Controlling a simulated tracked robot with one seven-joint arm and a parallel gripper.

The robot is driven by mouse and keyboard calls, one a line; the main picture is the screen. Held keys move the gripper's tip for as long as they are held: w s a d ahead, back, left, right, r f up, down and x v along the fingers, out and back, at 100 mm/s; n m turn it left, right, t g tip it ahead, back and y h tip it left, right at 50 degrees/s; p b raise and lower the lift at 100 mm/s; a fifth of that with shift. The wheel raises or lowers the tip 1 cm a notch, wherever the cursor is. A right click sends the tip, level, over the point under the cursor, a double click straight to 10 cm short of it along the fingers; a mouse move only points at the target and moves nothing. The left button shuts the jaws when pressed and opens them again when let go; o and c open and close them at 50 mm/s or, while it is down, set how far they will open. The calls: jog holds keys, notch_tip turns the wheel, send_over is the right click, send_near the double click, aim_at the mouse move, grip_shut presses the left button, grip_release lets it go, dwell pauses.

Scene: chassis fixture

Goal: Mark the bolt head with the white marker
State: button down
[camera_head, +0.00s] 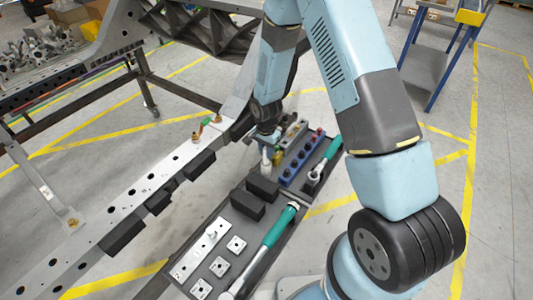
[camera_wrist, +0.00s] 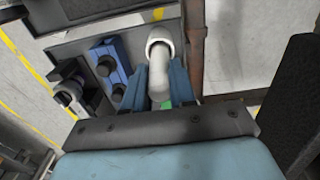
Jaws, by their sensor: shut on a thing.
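My gripper (camera_head: 267,143) is over the tool tray at the far end, below my arm. In the wrist view, its two blue fingers (camera_wrist: 160,88) are shut on the white marker (camera_wrist: 159,68), which has a rounded white end. The marker also shows as a small pale shape in the head view (camera_head: 266,163), under the fingers.
The dark tray (camera_head: 184,284) holds black blocks (camera_head: 247,205), a blue socket rack (camera_head: 301,157), a green-handled wrench (camera_head: 278,228), another green-handled tool (camera_head: 333,147) and metal plates (camera_head: 208,243). Black pads line the beam's near side. A blue cart (camera_head: 434,65) stands at the back right.

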jog(key=shift+r, duration=3.1)
